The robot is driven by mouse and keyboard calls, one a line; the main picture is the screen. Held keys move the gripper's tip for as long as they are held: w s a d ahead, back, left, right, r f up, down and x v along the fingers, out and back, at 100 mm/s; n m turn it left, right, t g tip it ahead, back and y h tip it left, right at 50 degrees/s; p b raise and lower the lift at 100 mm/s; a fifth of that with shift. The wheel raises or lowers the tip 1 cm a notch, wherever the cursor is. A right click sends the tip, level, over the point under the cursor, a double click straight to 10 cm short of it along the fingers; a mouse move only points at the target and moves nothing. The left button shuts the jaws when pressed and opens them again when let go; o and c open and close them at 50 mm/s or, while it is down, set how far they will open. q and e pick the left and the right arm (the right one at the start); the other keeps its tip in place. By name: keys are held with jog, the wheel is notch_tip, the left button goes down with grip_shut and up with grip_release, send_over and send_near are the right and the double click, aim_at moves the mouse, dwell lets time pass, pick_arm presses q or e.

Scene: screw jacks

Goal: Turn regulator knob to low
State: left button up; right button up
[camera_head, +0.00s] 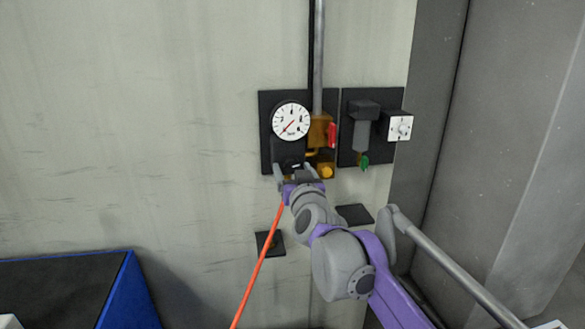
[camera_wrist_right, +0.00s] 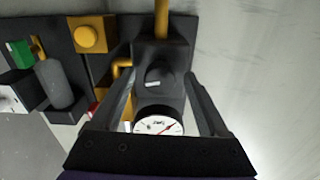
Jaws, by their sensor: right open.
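A dark regulator knob (camera_head: 296,166) with a short white mark sits under a round white gauge (camera_head: 291,120) on a black wall panel. The gauge needle points to the lower left. In the right wrist view, which looks upside down, the knob (camera_wrist_right: 158,77) lies between my two fingers, with the gauge face (camera_wrist_right: 158,125) nearer the gripper base. My right gripper (camera_head: 294,171) is open at the knob. I cannot tell whether the fingers touch it. My left gripper is not in view.
Beside the gauge are a yellow valve body (camera_head: 319,131) with a red handle (camera_head: 332,134) and a yellow button (camera_head: 326,172). Further right are a grey cylinder (camera_head: 361,135) and a box with a white dial (camera_head: 400,127). An orange cable (camera_head: 260,262) hangs below my right gripper.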

jog(key=shift+w+a, duration=0.1)
jog(key=shift+w, duration=0.3)
grip_shut()
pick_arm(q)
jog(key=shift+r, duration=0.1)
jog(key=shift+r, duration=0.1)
